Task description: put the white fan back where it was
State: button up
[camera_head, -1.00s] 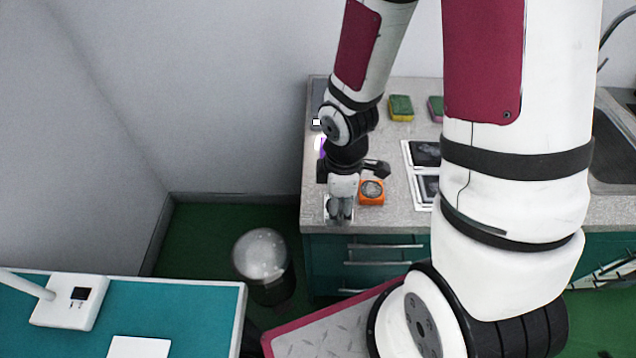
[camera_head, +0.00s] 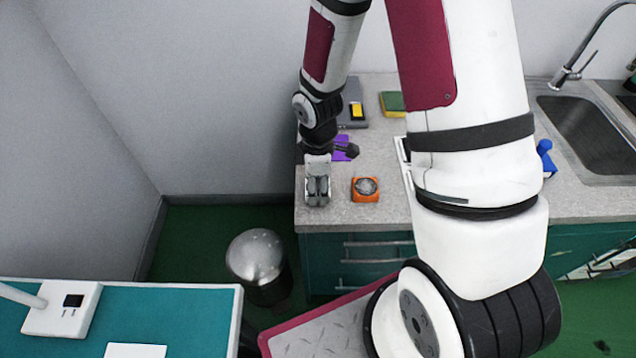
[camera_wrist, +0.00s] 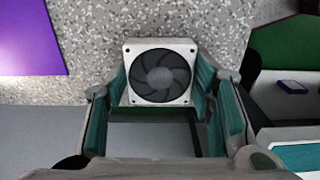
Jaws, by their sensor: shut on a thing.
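The white fan (camera_wrist: 160,74), a square frame with a dark round rotor, sits between the fingers of my gripper (camera_wrist: 158,100) in the wrist view. My gripper is shut on it, with teal pads at its two sides. In the head view my gripper (camera_head: 317,190) points down at the left front corner of the speckled counter (camera_head: 385,165). The fan is mostly hidden by the fingers there. I cannot tell whether it touches the counter. An orange fan (camera_head: 365,189) lies on the counter just right of my gripper.
A purple item (camera_head: 342,147) lies behind my gripper; a purple sheet (camera_wrist: 28,38) shows in the wrist view. A green sponge (camera_head: 392,103) and a sink (camera_head: 590,130) are farther back and right. A round-topped bin (camera_head: 257,258) stands on the floor left of the counter.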

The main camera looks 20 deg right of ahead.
jog(key=o, duration=1.1)
jog(key=shift+f, duration=0.1)
jog(key=shift+o, duration=0.2)
notch_tip(320, 180, up, 13)
notch_tip(320, 180, up, 15)
jog(key=m+t+h, duration=0.1)
jog(key=m+t, duration=0.2)
jog(key=m, duration=0.4)
send_over(318, 186)
jog(key=s, duration=0.6)
jog(key=s+r+m+t+y, duration=0.1)
jog(key=s+r+m+t, duration=0.1)
jog(key=s+r+m, duration=0.4)
jog(key=shift+s+r+m+t, duration=0.3)
jog(key=shift+s+r, duration=0.65)
jog(key=shift+s, duration=0.65)
